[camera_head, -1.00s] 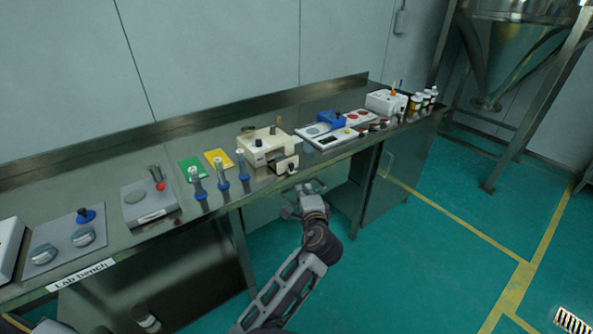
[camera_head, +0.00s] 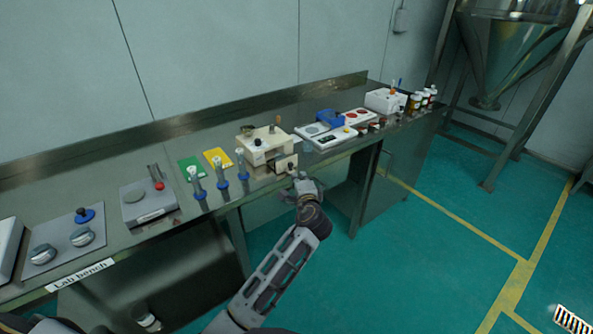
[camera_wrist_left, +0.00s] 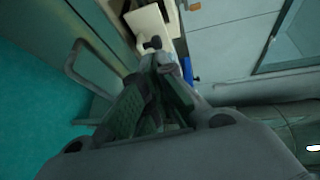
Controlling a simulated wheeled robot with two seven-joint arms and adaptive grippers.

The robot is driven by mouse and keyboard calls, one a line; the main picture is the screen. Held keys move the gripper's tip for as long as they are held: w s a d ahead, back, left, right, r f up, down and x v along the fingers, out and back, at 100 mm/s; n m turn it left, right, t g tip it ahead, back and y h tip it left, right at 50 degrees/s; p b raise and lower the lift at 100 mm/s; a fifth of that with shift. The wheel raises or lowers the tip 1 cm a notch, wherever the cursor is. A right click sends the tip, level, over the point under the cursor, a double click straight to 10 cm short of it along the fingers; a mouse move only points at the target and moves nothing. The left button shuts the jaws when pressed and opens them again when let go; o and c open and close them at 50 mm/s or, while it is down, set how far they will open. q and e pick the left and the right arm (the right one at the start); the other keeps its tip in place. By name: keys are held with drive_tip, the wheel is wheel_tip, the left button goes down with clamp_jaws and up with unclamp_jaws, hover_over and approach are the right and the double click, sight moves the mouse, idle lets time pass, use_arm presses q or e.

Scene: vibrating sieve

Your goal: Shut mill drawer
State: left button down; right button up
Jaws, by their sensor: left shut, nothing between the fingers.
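The mill (camera_head: 262,145) is a cream box with a dark knob and a brown-tipped handle on top, near the bench's front edge. Its drawer (camera_head: 285,163) has a pale front panel facing the room and stands out from the body. In the left wrist view the pale drawer front (camera_wrist_left: 148,24) shows with a dark knob (camera_wrist_left: 152,43) just beyond my fingertips. My left gripper (camera_head: 297,178) is shut and empty, close in front of the drawer; its closed fingers also show in the wrist view (camera_wrist_left: 156,66). I cannot tell whether they touch. My right gripper is not in view.
The steel bench (camera_head: 120,165) carries blue-based tubes (camera_head: 221,172) left of the mill and a white tray with a blue block (camera_head: 330,120) to its right. A cabinet handle (camera_wrist_left: 85,60) is beside the gripper. The green floor in front is open.

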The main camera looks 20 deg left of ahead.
sight(284, 161)
use_arm(q)
drive_tip(key=x, duration=0.6)
drive_tip(key=shift+w, duration=0.25)
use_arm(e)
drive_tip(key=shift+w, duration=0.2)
use_arm(q)
drive_tip(key=shift+a, duration=0.15)
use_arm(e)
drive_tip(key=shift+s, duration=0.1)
use_arm(q)
drive_tip(key=w+a, duration=0.2)
drive_tip(key=a, duration=0.1)
drive_tip(key=w+a, duration=0.3)
drive_tip(key=shift+w+a, duration=0.1)
drive_tip(key=shift+a, duration=0.15)
drive_tip(key=shift+w+a, duration=0.2)
drive_tip(key=shift+a, duration=0.2)
drive_tip(key=shift+r, duration=0.1)
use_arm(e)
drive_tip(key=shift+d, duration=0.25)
use_arm(q)
drive_tip(key=shift+a, duration=0.1)
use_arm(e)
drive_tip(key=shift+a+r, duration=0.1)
